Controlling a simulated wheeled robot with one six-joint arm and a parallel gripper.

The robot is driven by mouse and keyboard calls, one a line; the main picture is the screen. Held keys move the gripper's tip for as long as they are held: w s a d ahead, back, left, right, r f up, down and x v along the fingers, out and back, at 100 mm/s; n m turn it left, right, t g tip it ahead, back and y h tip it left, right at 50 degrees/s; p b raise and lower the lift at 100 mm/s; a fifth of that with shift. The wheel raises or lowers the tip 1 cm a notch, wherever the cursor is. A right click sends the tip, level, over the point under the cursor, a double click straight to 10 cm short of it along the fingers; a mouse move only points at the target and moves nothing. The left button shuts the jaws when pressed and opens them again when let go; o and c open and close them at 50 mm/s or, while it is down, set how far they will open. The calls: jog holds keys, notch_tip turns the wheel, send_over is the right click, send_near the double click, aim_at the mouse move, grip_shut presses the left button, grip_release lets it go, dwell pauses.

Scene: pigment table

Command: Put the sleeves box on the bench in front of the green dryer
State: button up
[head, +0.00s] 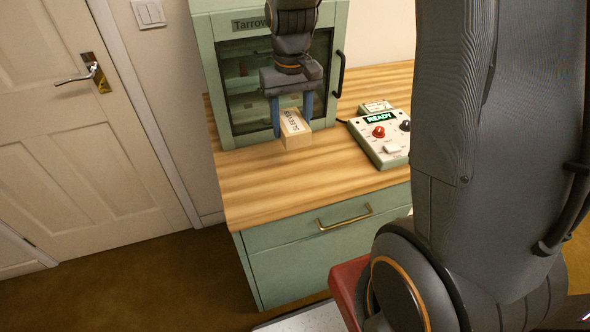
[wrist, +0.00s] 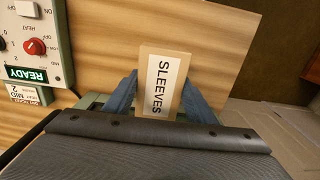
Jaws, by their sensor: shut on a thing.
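The sleeves box (head: 295,130) is a small light-wood block with a white label reading SLEEVES. My gripper (head: 291,112) is shut on it, with a blue finger on each side, in front of the green dryer (head: 231,130). The box also shows between the fingers in the wrist view (wrist: 165,82). The bench (head: 275,185) has a striped wooden top and a green drawer front. In the head view the box appears low over the bench top; I cannot tell whether it touches the wood. My arm hides part of the dryer's glass door.
A control box (head: 381,136) with a red knob and a READY display stands on the bench right of the dryer. The bench top in front of the dryer is clear. A brass drawer handle (head: 344,217) sits below the front edge. A white door (head: 75,130) is at left.

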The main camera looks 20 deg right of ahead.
jog(key=shift+s+d+r+b, duration=0.1)
jog(key=shift+s+d+b, duration=0.1)
jog(key=shift+s+b, duration=0.35)
jog(key=p, duration=0.1)
send_over(295, 166)
notch_tip(295, 166, down, 5)
jog(key=shift+s+r, duration=0.15)
jog(key=shift+r, duration=0.05)
jog(key=shift+f+p, duration=0.65)
jog(key=shift+f, duration=1.9)
jog(key=shift+f, duration=0.15)
jog(key=o, duration=1.1)
